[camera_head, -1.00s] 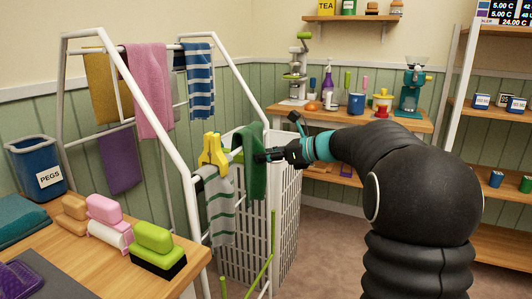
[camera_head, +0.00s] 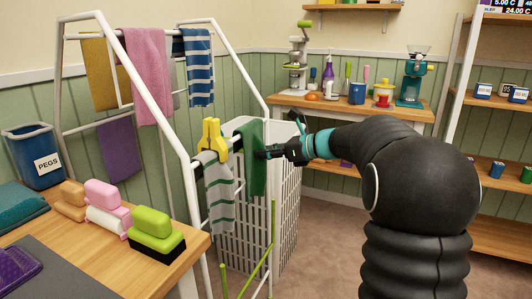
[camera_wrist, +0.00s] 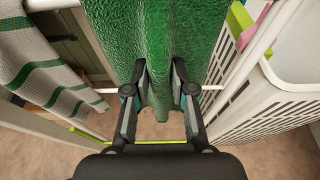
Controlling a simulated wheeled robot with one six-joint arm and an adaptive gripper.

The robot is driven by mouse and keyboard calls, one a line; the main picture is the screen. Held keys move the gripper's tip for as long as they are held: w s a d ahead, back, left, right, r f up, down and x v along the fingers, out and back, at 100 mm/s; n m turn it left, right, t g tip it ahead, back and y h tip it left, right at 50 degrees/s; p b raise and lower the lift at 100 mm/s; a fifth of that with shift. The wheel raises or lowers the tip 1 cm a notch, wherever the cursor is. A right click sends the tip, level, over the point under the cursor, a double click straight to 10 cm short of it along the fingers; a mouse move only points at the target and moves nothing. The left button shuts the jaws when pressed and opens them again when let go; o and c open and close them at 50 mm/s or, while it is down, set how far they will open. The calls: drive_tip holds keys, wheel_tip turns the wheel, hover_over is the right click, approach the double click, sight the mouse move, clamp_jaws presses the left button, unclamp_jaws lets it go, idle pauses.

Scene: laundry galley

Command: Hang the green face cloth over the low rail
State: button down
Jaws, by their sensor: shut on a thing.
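The green face cloth (camera_head: 254,165) hangs at the far end of the rack's low rail (camera_head: 237,144). My gripper (camera_head: 268,152) is shut on it from the right. In the wrist view the green cloth (camera_wrist: 155,45) fills the top middle, pinched between the two fingers of my gripper (camera_wrist: 159,90). A white bar (camera_wrist: 95,90) passes across behind the cloth there. I cannot tell whether the cloth lies over the low rail or only beside it.
A grey cloth with green stripes (camera_head: 219,195) hangs on the low rail, with a yellow peg (camera_head: 213,138) beside the green cloth. A white laundry basket (camera_head: 285,190) stands close behind. Brushes (camera_head: 152,232) sit on the wooden counter at left.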

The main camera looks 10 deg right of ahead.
drive_tip(key=shift+f, duration=0.4)
idle(0.6)
drive_tip(key=c, duration=0.9)
unclamp_jaws()
drive_tip(key=p+v, duration=0.2)
drive_tip(key=v, duration=0.6)
drive_tip(key=shift+p, duration=0.3)
